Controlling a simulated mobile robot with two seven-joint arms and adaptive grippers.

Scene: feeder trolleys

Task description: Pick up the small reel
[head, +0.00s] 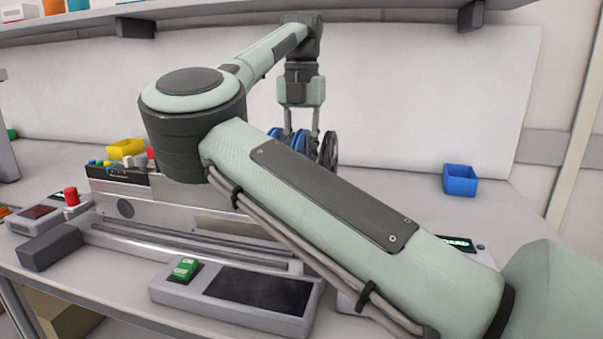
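Several reels stand upright side by side behind my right arm; their lower parts are hidden by it. A blue reel (300,139) shows between the fingers, and a black reel (329,150) stands to the right. I cannot tell for sure which one is the small reel. My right gripper (301,132) points down at the reels from above, its two fingers apart. The fingertips overlap the reel tops in the picture, and I see no clear contact. My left gripper is out of view.
My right arm crosses the middle of the view and hides much of the bench. A blue bin (460,180) stands at the right and a yellow bin (126,148) at the left. A panel with a green switch (184,269) sits in front. A shelf (200,13) runs overhead.

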